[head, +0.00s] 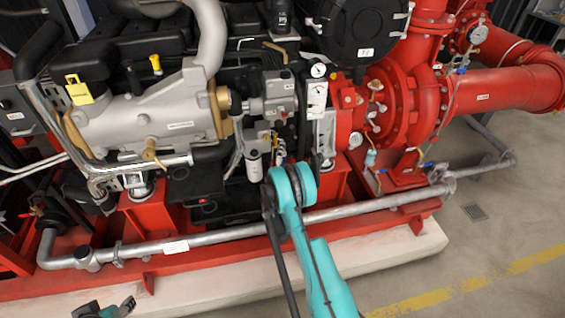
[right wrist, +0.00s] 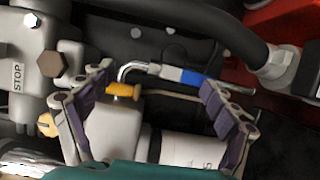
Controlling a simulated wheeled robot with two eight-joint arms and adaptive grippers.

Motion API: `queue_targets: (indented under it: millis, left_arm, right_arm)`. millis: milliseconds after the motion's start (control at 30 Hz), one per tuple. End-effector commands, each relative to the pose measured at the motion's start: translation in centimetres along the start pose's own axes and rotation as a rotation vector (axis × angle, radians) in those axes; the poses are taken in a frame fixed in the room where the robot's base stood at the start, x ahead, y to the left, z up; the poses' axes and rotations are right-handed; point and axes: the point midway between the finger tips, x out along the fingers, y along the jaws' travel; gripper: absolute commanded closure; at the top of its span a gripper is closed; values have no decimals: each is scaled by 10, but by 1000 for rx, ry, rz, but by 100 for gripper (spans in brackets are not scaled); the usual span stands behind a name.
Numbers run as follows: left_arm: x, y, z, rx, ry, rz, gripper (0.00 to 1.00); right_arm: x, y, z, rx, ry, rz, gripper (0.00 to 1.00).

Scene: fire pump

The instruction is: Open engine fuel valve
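In the right wrist view, a bent metal valve lever with a blue sleeve (right wrist: 188,76) crosses between the fingers of my right gripper (right wrist: 159,78). The gripper is open, with one finger left of the lever's bend and the other close to the lever's right part. I cannot tell whether that finger touches it. A yellow-orange knob (right wrist: 123,90) sits just below the bend. In the head view my right arm reaches the engine's side and largely hides its gripper and the lever. A small part of my left arm (head: 106,309) shows at the bottom left; its fingers are unclear.
A white filter canister (right wrist: 190,150) and a grey block marked STOP (right wrist: 35,78) are close to the right gripper. The red pump (head: 400,105) stands to the right. A grey pipe (head: 215,234) runs along the red base frame. Open floor (head: 500,225) lies at the right.

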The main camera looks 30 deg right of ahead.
Motion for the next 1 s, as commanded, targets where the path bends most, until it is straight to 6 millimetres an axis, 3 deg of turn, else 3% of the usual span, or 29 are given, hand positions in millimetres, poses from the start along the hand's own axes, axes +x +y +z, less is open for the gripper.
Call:
queue_targets:
  millis: [100,333,1000]
  left_arm:
    - [0,0,0,0,0,0,60]
    - [0,0,0,0,0,0,60]
    - [0,0,0,0,0,0,60]
  right_arm:
    - [0,26,1,-1,0,0,21]
    - [1,57,1,-1,0,0,21]
    - [1,62,1,0,1,0,21]
